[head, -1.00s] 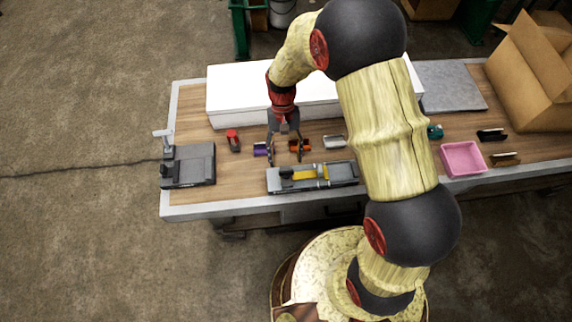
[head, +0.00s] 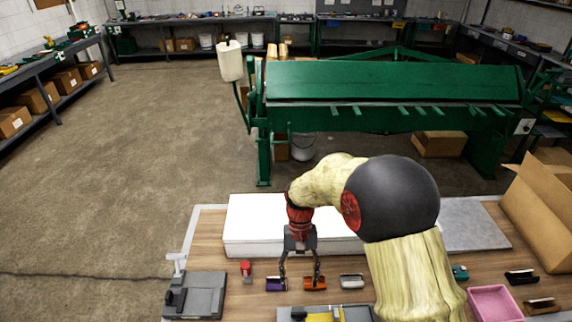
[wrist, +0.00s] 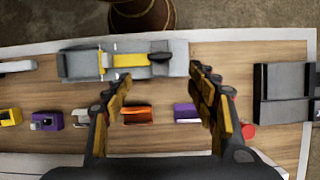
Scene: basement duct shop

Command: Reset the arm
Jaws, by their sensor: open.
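My gripper (head: 301,274) hangs over the workbench with its two fingers apart and nothing between them. In the head view its fingers come down near a purple piece (head: 276,285) and an orange piece (head: 314,283). The wrist view also shows my gripper (wrist: 160,88) open, with the orange piece (wrist: 138,114) and the purple piece (wrist: 186,112) below, between the fingers in the picture. My arm reaches in from the lower right of the head view, bent over the bench.
The workbench (head: 212,232) carries a grey-yellow fixture (wrist: 78,64), a dark grey device (head: 205,296), a red piece (head: 246,268), a white box (head: 250,222), a pink bin (head: 492,304) and a cardboard box (head: 540,215). A green machine (head: 390,85) stands behind. Open floor (head: 150,150) lies left.

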